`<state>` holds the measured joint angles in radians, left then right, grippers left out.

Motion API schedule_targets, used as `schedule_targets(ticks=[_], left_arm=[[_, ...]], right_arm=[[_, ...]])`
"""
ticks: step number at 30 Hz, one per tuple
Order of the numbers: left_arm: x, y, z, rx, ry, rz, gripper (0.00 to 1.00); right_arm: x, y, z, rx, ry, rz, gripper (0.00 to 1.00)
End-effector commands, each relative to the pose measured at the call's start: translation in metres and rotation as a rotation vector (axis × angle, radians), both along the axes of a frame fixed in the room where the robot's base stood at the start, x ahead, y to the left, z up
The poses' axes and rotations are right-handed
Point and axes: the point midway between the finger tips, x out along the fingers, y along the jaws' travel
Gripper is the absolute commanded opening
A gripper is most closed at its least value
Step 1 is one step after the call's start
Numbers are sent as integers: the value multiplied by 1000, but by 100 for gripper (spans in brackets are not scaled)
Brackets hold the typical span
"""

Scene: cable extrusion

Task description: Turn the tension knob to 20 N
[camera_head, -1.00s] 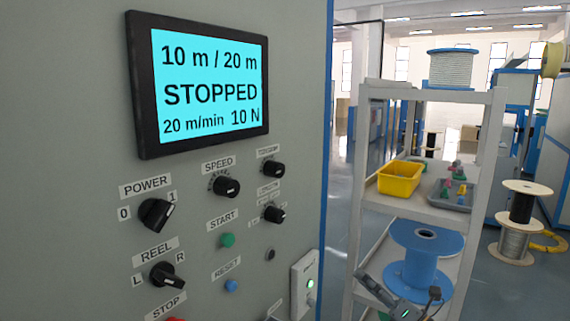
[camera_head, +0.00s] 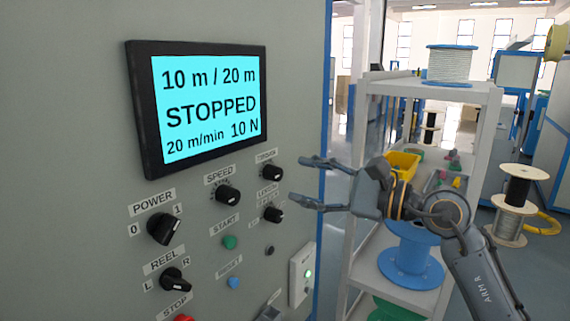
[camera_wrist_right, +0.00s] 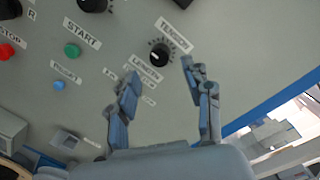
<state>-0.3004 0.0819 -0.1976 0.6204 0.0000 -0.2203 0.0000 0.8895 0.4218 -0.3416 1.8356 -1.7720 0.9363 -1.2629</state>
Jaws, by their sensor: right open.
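The black tension knob (camera_head: 272,172) sits under a partly blurred label at the upper right of the grey panel's knobs. The display (camera_head: 208,103) reads 10 m / 20 m, STOPPED, 20 m/min and 10 N. My right gripper (camera_head: 299,181) is open and empty just right of the knob, fingers pointing at the panel. In the right wrist view the tension knob (camera_wrist_right: 160,53) shows between and slightly beyond the fingertips (camera_wrist_right: 160,71), with no visible contact. The left finger there covers the area below the knob. My left gripper is not in view.
A second black knob (camera_head: 273,214) sits close below the tension knob. The speed knob (camera_head: 228,195) and green start button (camera_head: 229,242) are to the left. A white shelf (camera_head: 440,88) with a yellow bin (camera_head: 403,164) and a blue spool (camera_head: 411,262) stands behind my right arm.

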Motion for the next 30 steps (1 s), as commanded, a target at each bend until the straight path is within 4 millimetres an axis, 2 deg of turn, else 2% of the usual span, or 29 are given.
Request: schedule_targets(ticks=[1,3,9,20,23,28,30], left_arm=[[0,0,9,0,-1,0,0],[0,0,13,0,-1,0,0],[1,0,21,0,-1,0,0],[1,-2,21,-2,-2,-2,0],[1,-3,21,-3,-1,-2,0],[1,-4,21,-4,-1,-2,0],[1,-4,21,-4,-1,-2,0]], right_arm=[[5,9,5,4,3,2,50],[11,20,4,3,4,3,50],[23,39,2,3,3,0,50],[26,43,-1,2,1,-1,50],[26,43,-1,2,1,-1,34],[26,43,-1,2,2,-1,0],[26,43,-1,2,2,-1,0]])
